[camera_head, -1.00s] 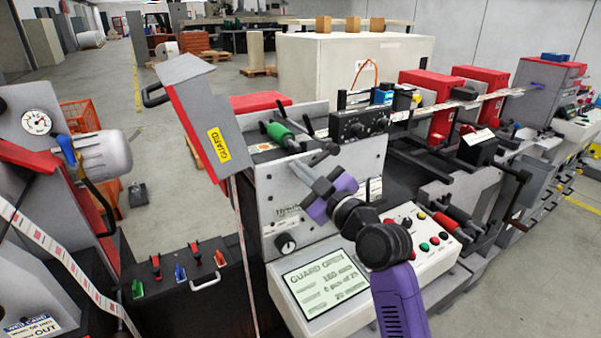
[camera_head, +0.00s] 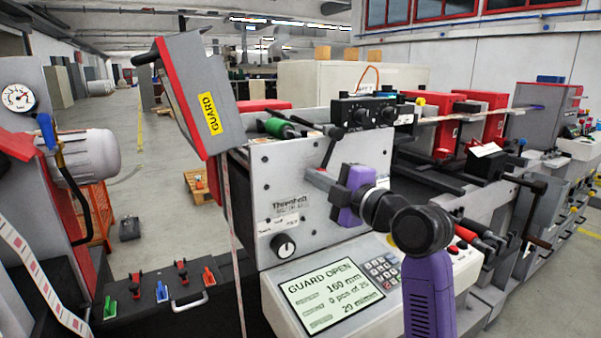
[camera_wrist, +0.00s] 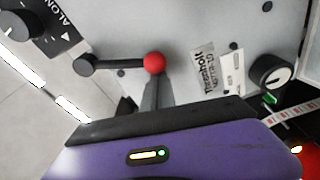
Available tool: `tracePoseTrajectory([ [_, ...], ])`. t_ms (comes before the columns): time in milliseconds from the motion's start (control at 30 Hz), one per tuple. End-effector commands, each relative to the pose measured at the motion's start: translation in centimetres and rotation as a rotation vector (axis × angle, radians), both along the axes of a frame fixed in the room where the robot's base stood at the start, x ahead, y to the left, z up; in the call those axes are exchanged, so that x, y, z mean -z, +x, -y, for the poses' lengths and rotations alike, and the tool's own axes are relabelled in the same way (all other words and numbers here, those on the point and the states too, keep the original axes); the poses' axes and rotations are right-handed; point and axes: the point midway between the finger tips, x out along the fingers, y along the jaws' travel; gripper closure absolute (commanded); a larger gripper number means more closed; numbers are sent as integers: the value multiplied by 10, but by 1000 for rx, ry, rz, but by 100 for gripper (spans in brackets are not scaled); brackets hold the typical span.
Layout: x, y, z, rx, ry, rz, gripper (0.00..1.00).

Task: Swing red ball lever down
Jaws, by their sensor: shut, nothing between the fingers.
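The red ball (camera_wrist: 154,62) sits at the end of a short black lever (camera_wrist: 120,64) in the wrist view. The lever's round black hub (camera_wrist: 85,65) is on the light grey machine panel. In the head view the black lever (camera_head: 330,151) runs downward from its upper end; its ball is hard to make out beside my fingers. My gripper (camera_head: 317,177) is shut and empty, in front of the panel near the lever's lower end. In the wrist view the grey fingers of my gripper (camera_wrist: 153,84) reach up to the ball's edge; whether they touch it I cannot tell.
The grey guard (camera_head: 203,92) stands raised at the panel's upper left. A black knob (camera_head: 284,245) and the "GUARD OPEN" screen (camera_head: 331,293) are below. The green-handled roller (camera_head: 281,128) and a control box (camera_head: 363,112) lie above the lever. A label web (camera_head: 232,235) hangs at left.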

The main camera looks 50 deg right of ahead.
Motion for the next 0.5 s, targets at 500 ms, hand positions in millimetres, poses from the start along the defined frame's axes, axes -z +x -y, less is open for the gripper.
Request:
tracePoseTrajectory([
  [500, 21, -10, 33, 0, -328, -94, 100],
])
